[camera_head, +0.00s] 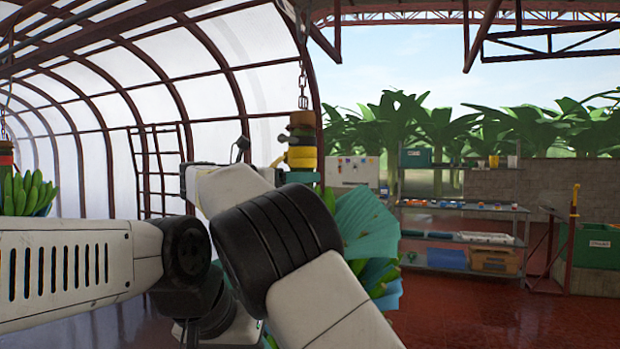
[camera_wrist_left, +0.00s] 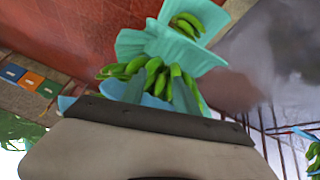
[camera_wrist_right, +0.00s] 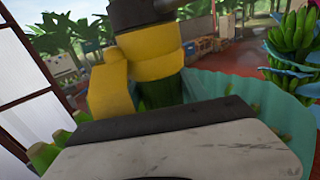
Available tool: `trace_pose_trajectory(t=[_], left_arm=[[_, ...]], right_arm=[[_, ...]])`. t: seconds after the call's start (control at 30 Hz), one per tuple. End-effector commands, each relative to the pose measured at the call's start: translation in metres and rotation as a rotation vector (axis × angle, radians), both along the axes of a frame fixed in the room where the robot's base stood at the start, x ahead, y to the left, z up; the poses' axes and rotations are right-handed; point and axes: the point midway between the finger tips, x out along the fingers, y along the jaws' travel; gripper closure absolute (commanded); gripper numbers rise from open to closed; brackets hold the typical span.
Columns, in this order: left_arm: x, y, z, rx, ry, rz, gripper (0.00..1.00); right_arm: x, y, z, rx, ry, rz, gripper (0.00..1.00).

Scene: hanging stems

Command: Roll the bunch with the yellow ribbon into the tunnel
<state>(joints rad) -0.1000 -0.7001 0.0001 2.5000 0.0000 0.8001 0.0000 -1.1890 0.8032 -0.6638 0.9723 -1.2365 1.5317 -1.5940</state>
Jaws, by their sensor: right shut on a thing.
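The bunch with the yellow ribbon (camera_head: 302,158) hangs from a chain at the centre of the head view. Its teal cover (camera_head: 365,222) and green fruit show behind my right arm. The ribbon (camera_wrist_right: 150,68) fills the middle of the right wrist view, with a knot on its left. My right gripper (camera_head: 280,162) is at the stem by the ribbon and shut on it; its fingertips are mostly hidden. My left gripper is hidden in the head view. The arched, white-sheeted tunnel (camera_head: 90,90) is at left.
Another bunch (camera_head: 28,192) with a red band hangs at far left. A ladder-like frame (camera_head: 160,165) stands in the tunnel. Shelves (camera_head: 465,210) with bins and a green crate (camera_head: 597,245) stand right. Red floor (camera_head: 450,310) is clear at lower right.

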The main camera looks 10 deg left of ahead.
Motion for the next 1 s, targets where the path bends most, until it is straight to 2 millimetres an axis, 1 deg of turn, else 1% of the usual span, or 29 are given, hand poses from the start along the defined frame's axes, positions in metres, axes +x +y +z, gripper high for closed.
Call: trace_pose_trajectory(t=[0.1, 0.13, 0.2, 0.23, 0.57, 0.67, 0.9, 1.0], left_arm=[[0.000, 0.000, 0.000, 0.000, 0.000, 0.000, 0.64], [0.000, 0.000, 0.000, 0.000, 0.000, 0.000, 0.64], [0.000, 0.000, 0.000, 0.000, 0.000, 0.000, 0.64], [0.000, 0.000, 0.000, 0.000, 0.000, 0.000, 0.64], [0.000, 0.000, 0.000, 0.000, 0.000, 0.000, 0.64], [0.000, 0.000, 0.000, 0.000, 0.000, 0.000, 0.64], [0.000, 0.000, 0.000, 0.000, 0.000, 0.000, 0.64], [0.000, 0.000, 0.000, 0.000, 0.000, 0.000, 0.64]], right_arm=[[0.000, 0.002, -0.001, 0.001, 0.001, 0.006, 1.00], [0.000, 0.003, -0.001, 0.001, 0.001, 0.007, 0.41], [0.000, 0.003, -0.001, 0.001, 0.000, 0.007, 0.28], [0.000, 0.003, -0.001, 0.001, 0.000, 0.007, 0.27], [0.000, 0.002, 0.001, 0.003, -0.002, 0.006, 0.27], [0.000, 0.002, 0.008, 0.003, -0.003, 0.006, 0.27], [0.001, 0.002, 0.034, 0.003, -0.003, 0.005, 0.27], [-0.011, 0.002, 0.036, 0.003, 0.001, 0.008, 0.27]])
